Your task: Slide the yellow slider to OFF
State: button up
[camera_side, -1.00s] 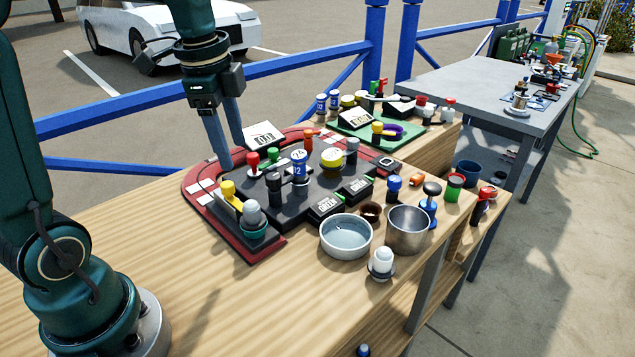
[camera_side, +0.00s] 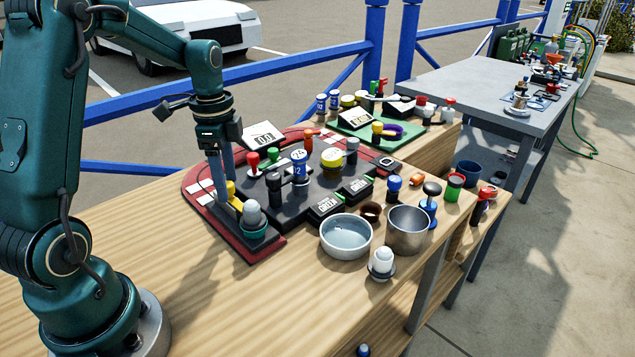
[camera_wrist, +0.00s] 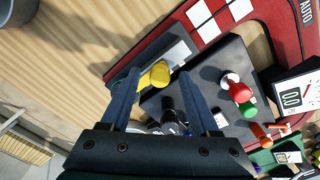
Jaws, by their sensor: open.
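The yellow slider (camera_side: 229,190) stands at the left end of the dark control panel (camera_side: 283,214). In the wrist view the yellow slider knob (camera_wrist: 159,74) lies in the gap between my two fingers. My gripper (camera_side: 226,193) is open and lowered around the slider, one finger on each side; I cannot tell whether either finger touches it. My gripper (camera_wrist: 156,75) also shows in the wrist view. The slider's lower part and its OFF marking are hidden or too small to read.
A grey knob on a green base (camera_side: 253,216) stands close to the slider. A steel bowl (camera_side: 346,236) and steel pot (camera_side: 408,230) stand to the right. Bare wood lies at the front left.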

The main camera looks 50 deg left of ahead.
grip_shut()
dwell(1.4)
